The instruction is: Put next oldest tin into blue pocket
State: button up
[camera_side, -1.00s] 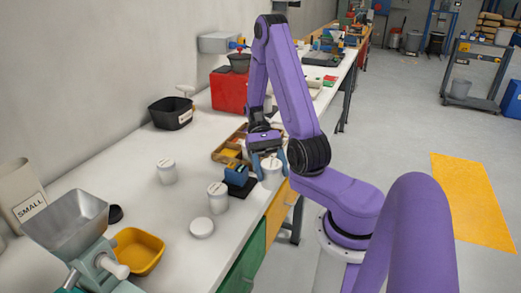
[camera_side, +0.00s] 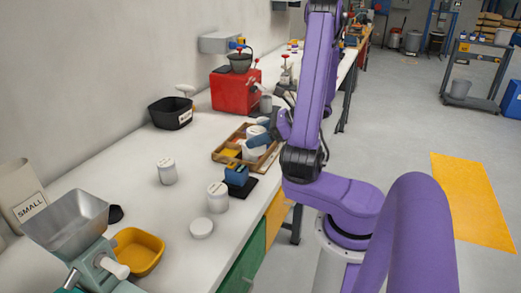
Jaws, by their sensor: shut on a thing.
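My gripper (camera_side: 268,136), with blue fingers, is shut on a white tin (camera_side: 254,149) and holds it tilted at the wooden tray (camera_side: 219,156). I cannot tell whether this tin touches the tray. A yellow pocket (camera_side: 231,154) shows in the tray; a blue pocket cannot be made out clearly behind the fingers and tin. Two more white tins stand upright on the bench: one (camera_side: 167,172) at the left and one (camera_side: 218,197) nearer the front. Their markings are too small to read.
A small blue device (camera_side: 236,175) stands on a black pad (camera_side: 243,189) in front of the tray. A white disc (camera_side: 201,228), a yellow bin (camera_side: 138,250) and a metal hopper (camera_side: 66,225) are nearer. A black bin (camera_side: 171,113) and red box (camera_side: 235,89) stand behind.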

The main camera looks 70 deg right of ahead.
jog(key=s+d+r+m+h, duration=0.2)
jog(key=s+d+m+h, duration=0.1)
jog(key=d+m+h, duration=0.4)
jog(key=shift+h, duration=0.3)
jog(key=w+d+f, duration=0.4)
jog(key=d, duration=0.1)
jog(key=w+d+f, duration=0.4)
jog(key=w+f, duration=0.1)
jog(key=shift+w+d, duration=0.15)
jog(key=shift+d, duration=0.25)
jog(key=shift+w+d+f, duration=0.1)
jog(key=shift+f, duration=0.1)
jog(key=shift+d+f, duration=0.1)
jog(key=shift+f, duration=1.45)
jog(key=shift+f, duration=0.15)
jog(key=o, duration=1.1)
jog(key=shift+o, duration=0.2)
